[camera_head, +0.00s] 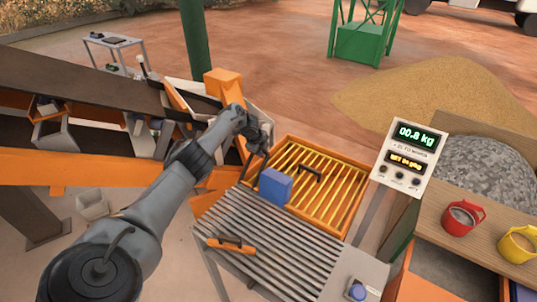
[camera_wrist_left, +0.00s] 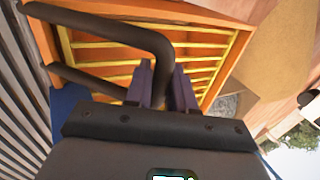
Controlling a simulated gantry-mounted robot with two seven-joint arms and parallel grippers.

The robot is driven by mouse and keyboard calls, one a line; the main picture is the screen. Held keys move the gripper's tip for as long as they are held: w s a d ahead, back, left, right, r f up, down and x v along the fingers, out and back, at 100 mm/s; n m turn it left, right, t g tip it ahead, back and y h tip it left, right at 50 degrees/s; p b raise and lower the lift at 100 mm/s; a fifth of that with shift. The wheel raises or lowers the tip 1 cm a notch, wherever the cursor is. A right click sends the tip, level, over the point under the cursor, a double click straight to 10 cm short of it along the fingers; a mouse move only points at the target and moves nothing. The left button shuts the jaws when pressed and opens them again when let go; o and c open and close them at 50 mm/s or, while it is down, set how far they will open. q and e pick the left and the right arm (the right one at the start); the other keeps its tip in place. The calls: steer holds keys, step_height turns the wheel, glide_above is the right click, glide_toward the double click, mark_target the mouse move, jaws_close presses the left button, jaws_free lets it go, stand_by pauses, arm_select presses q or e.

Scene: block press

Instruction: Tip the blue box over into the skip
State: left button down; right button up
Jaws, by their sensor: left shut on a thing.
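The blue box (camera_head: 275,187) stands where the grey slatted table (camera_head: 285,245) meets the orange-framed tray with yellow bars (camera_head: 340,185). My left gripper (camera_head: 264,148) is behind and left of the box, near the tray's left corner, apart from the box. In the left wrist view the fingers (camera_wrist_left: 164,88) are closed at the bend of a dark bent bar (camera_wrist_left: 100,18). A strip of blue (camera_wrist_left: 62,103), apparently the box, shows beside it. Which container is the skip I cannot tell. My right gripper is not in view.
A black handle (camera_head: 309,172) sits on the yellow bars, and another handle (camera_head: 231,243) lies on the slats. A display panel (camera_head: 409,148) reads 00.8 kg. Red (camera_head: 463,218) and yellow (camera_head: 518,244) cups stand at right. An orange conveyor frame (camera_head: 60,165) lies left.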

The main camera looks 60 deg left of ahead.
arm_select(q)
steer(key=c, duration=1.1)
jaws_free()
steer(key=shift+r, duration=0.1)
steer(key=shift+s+r+p, duration=0.3)
steer(key=shift+r+p, duration=0.2)
steer(key=shift+r, duration=0.2)
steer(key=v, duration=0.9)
steer(key=shift+d, duration=0.2)
steer(key=shift+r, duration=0.1)
